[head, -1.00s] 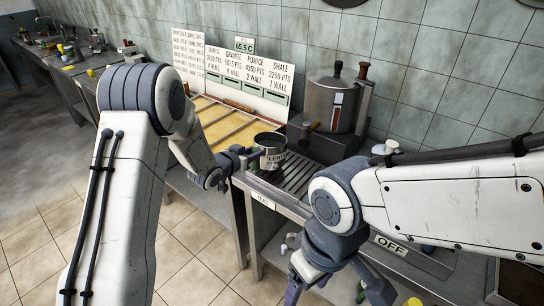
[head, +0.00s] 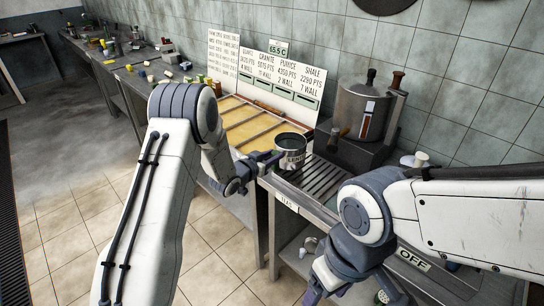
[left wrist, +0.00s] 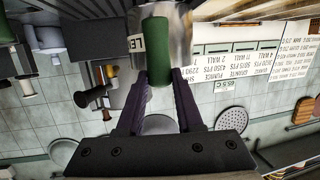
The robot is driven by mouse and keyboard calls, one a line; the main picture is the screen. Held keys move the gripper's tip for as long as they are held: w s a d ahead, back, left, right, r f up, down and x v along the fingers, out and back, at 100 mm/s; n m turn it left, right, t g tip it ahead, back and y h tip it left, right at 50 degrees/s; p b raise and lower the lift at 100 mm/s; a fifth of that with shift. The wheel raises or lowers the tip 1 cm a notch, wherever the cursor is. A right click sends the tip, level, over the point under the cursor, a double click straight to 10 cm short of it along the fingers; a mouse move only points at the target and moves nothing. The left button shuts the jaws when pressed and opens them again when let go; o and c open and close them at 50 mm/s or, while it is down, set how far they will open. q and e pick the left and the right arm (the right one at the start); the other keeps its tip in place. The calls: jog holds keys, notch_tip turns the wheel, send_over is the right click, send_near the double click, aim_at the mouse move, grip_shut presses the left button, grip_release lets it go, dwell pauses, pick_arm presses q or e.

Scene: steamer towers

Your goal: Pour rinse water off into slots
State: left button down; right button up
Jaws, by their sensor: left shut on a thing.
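A grey metal cup (head: 290,146) with a white label stands out at the left end of the slotted metal drain (head: 325,184). It looks upright, and its dark inside shows; I cannot tell whether water is in it. My left gripper (head: 268,161) is at the cup's left side. In the left wrist view its fingers (left wrist: 158,80) are shut on the cup's green handle (left wrist: 156,45), with the metal cup wall behind. I cannot tell whether the cup touches the drain. My right gripper (head: 314,297) is low at the bottom edge, mostly cut off.
A large steel boiler (head: 362,108) stands behind the drain. A tray with yellow compartments (head: 250,126) lies to the left, below a white price board (head: 283,75). An "OFF" sign (head: 413,259) is at the front right. Small items crowd the far-left counter (head: 125,75).

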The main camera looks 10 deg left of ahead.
pick_arm(q)
jog(key=m+b, duration=0.2)
jog(key=b, duration=0.2)
jog(key=d+m+t+y+b, duration=0.1)
jog(key=m+b, duration=0.1)
jog(key=b, duration=0.2)
jog(key=m+y+b, duration=0.1)
jog(key=m+b, duration=0.1)
jog(key=b, duration=0.2)
jog(key=shift+s+d+f+m+t, duration=0.2)
jog(key=shift+s+d+m+t, duration=0.1)
jog(key=shift+s+d+m, duration=0.1)
jog(key=shift+r, duration=0.25)
jog(key=shift+f, duration=0.1)
jog(key=shift+d+f+m+b, duration=0.15)
jog(key=shift+m+b, duration=0.15)
jog(key=shift+b, duration=0.25)
jog(key=shift+s+d+f+m+t+y+b, duration=0.15)
jog(key=shift+m+t+y+b, duration=0.2)
jog(key=shift+b, duration=0.6)
